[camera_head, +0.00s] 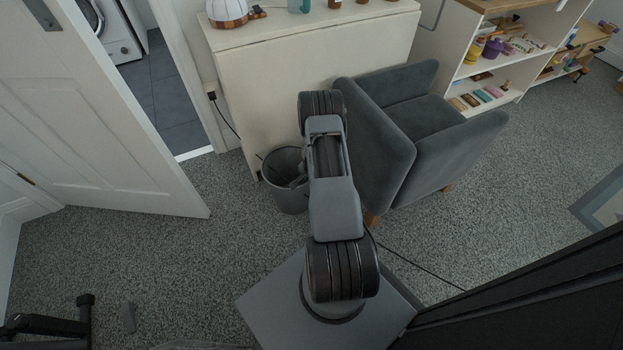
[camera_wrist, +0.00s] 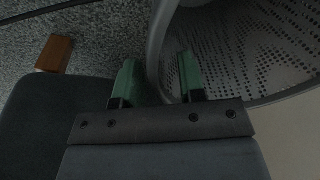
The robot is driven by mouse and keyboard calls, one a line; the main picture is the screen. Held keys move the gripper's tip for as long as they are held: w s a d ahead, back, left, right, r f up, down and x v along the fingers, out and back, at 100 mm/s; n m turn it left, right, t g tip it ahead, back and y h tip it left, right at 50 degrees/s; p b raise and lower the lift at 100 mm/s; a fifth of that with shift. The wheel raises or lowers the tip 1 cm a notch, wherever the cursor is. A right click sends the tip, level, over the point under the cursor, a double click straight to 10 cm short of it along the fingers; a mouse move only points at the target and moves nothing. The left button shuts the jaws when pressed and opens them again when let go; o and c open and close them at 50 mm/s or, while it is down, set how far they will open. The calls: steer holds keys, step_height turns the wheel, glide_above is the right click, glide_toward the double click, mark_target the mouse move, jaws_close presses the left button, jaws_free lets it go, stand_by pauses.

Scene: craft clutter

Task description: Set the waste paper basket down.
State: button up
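The waste paper basket (camera_head: 288,195) is a grey, round, open-topped bin. It appears upright on the carpet beside the white cabinet, partly hidden by my arm. In the wrist view the basket (camera_wrist: 245,50) shows its perforated inner wall and smooth rim. My gripper (camera_wrist: 158,78) has two green fingertips set apart, one outside the rim and one inside. The rim passes between them with a gap showing, so the fingers look open. In the head view the fingers are mostly hidden by my arm and the basket.
A grey armchair (camera_head: 440,120) stands close to the right of the basket; its wooden leg (camera_wrist: 55,53) shows in the wrist view. The white cabinet (camera_head: 310,75) is behind. A cable lies on the carpet. Open carpet (camera_head: 215,250) lies left, near the open door (camera_head: 100,120).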

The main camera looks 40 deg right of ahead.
steer(key=shift+r, duration=0.1)
steer(key=a+r+n+p, duration=0.2)
steer(key=a+r, duration=0.2)
steer(key=r, duration=0.7)
steer(key=a+r+n+p, duration=0.15)
steer(key=a+r, duration=0.25)
steer(key=r, duration=0.6)
steer(key=a+r+n+p, duration=0.1)
steer(key=a+r+n, duration=0.25)
steer(key=r, duration=0.75)
steer(key=s+a+r+n+t+y, duration=0.1)
steer(key=s+a+r+n, duration=0.6)
steer(key=s+a+r, duration=0.6)
steer(key=shift+s+a+r+n, duration=0.4)
steer(key=shift+s+a, duration=0.3)
steer(key=shift+a, duration=0.3)
